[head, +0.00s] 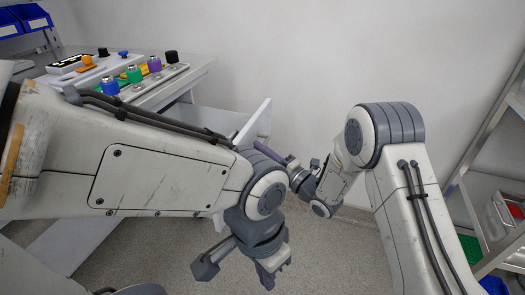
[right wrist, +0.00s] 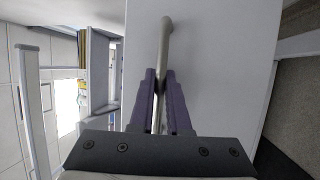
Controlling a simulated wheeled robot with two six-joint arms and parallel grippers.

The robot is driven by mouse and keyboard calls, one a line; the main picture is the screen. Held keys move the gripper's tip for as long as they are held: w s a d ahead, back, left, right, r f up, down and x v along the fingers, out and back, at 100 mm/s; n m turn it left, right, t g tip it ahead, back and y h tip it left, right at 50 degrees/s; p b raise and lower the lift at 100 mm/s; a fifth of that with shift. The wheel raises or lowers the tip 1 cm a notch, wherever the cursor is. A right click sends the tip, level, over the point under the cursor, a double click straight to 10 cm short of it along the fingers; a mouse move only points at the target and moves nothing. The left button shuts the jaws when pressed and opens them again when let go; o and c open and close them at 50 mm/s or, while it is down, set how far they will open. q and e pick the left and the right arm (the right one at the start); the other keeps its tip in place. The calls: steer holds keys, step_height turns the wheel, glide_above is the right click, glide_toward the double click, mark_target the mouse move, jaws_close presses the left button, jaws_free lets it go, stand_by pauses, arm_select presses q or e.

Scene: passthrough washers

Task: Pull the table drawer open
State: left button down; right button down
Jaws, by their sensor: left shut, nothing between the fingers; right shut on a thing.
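The drawer front (head: 256,124) is a white panel that stands out from the white table (head: 205,70); a pale drawer side shows behind it, so the drawer looks partly open. My left arm hides much of the drawer. In the right wrist view the drawer front (right wrist: 215,70) fills the middle. Its metal bar handle (right wrist: 166,40) runs between the purple fingers of my right gripper (right wrist: 160,78), which is shut on it. In the head view my right gripper (head: 287,161) is at the drawer front. My left gripper (head: 268,274) is shut and empty, low over the floor.
On the table top stand boards with coloured knobs (head: 134,74). Blue bins (head: 32,18) are at the far left. A metal rack (head: 480,205) with trays stands at the right. Grey floor (head: 330,245) is clear between.

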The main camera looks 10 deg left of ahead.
steer(key=c, duration=1.2)
jaws_free()
steer(key=shift+o, duration=0.2)
steer(key=shift+d, duration=0.1)
steer(key=v, duration=1)
steer(key=shift+s, duration=0.15)
steer(key=shift+d+f, duration=0.1)
